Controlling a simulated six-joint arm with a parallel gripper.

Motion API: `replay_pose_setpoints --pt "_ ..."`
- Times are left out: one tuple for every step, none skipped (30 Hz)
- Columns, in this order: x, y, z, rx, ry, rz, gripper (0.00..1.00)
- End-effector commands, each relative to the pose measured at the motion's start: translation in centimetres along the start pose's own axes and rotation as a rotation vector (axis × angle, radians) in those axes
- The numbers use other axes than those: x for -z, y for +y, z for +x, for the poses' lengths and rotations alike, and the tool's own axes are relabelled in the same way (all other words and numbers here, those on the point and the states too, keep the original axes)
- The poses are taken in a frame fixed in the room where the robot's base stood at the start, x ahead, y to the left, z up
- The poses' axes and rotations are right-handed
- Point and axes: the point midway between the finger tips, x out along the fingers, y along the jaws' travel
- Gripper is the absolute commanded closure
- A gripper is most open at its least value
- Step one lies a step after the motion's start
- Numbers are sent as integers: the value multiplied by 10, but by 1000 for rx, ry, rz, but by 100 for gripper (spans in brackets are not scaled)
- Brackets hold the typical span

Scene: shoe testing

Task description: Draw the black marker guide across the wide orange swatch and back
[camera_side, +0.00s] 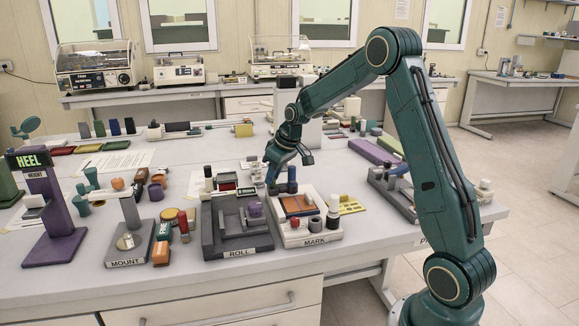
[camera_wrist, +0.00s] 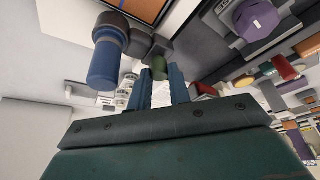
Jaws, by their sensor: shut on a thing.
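The wide orange swatch (camera_side: 298,205) lies in a dark frame on the white MARK base (camera_side: 315,239). Its edge shows at the top of the wrist view (camera_wrist: 140,8). My gripper (camera_side: 272,184) is low, at the swatch's back-left side. In the wrist view its blue fingers (camera_wrist: 161,74) are shut on a dark piece (camera_wrist: 160,47) with a green part, which I take as the black marker guide. Its lower end is mostly hidden, so I cannot tell whether it touches the swatch. A blue cylinder with a dark end (camera_wrist: 104,60) stands close beside the fingers.
A black-and-white bottle (camera_side: 333,212) and a red cylinder (camera_side: 294,222) stand at the MARK base's front. A yellow tray (camera_side: 351,205) lies at its right. The grey ROLL fixture (camera_side: 238,240) with a purple roller (camera_side: 255,210) is close on the left.

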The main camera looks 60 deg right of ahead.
Motion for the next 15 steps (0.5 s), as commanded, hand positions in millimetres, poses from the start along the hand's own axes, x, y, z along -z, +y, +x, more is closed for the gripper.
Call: replay_pose_setpoints --pt "7 5 1 -1 8 -3 100" --pt "9 7 2 -1 8 -3 100" --pt "12 10 3 -1 8 -3 100" --pt "15 13 4 -1 9 -4 100" --pt "17 15 5 -1 9 -4 100" --pt "18 17 6 -1 8 -4 100" --pt "20 19 6 -1 8 -4 100" --pt "21 20 6 -1 8 -4 100" --pt "22 21 7 -1 8 -4 100" --pt "23 22 7 -2 9 -4 100" --pt "23 22 7 -2 9 -4 100" --pt "23 22 7 -3 10 -4 100" --pt "24 23 7 -3 11 -4 100" --pt "24 23 7 -4 11 -4 100" --pt "24 23 7 -5 12 -3 100"
